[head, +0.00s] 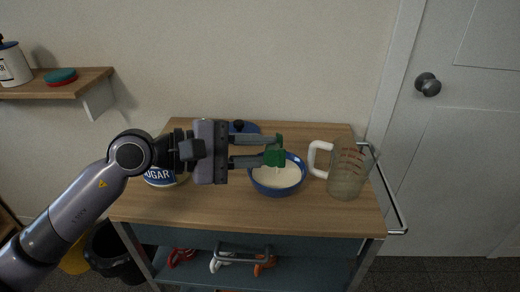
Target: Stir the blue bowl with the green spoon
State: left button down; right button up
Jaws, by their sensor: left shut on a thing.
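The blue bowl (277,190) stands on the wooden cart top, right of the middle, with a pale, creamy content inside. My left gripper (276,150) reaches in from the left above the bowl's far left side. It is shut on the green spoon (280,157), whose green part shows at the fingertips over the bowl. The spoon's lower end is hard to make out, so I cannot tell how deep it sits in the content. My right gripper is not in view.
A clear measuring jug (347,173) with a white handle stands close right of the bowl. A sugar canister (160,177) stands behind my left arm. A blue-lidded thing (243,127) is behind the gripper. The front of the cart top (215,212) is clear.

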pick_arm(q)
jog(key=m+g+y+p, duration=0.1)
jog(key=m+y, duration=0.1)
jog(key=y, duration=0.1)
jog(key=d+m+g+y+p, duration=0.1)
jog(key=m+y, duration=0.2)
jog(key=y, duration=0.1)
jog(key=d+m+g+y+p, duration=0.1)
jog(key=m+y+p, duration=0.1)
jog(key=y, duration=0.1)
jog(key=shift+s+d+r+y, duration=0.1)
jog(key=shift+d+r+y, duration=0.05)
jog(key=shift+r+y, duration=0.15)
jog(key=y, duration=0.1)
jog(key=m+y, duration=0.1)
jog(key=y, duration=0.1)
jog(key=d+f+m+t+y, duration=0.1)
jog(key=shift+s+d, duration=0.1)
jog(key=shift+s, duration=0.2)
dwell(0.7)
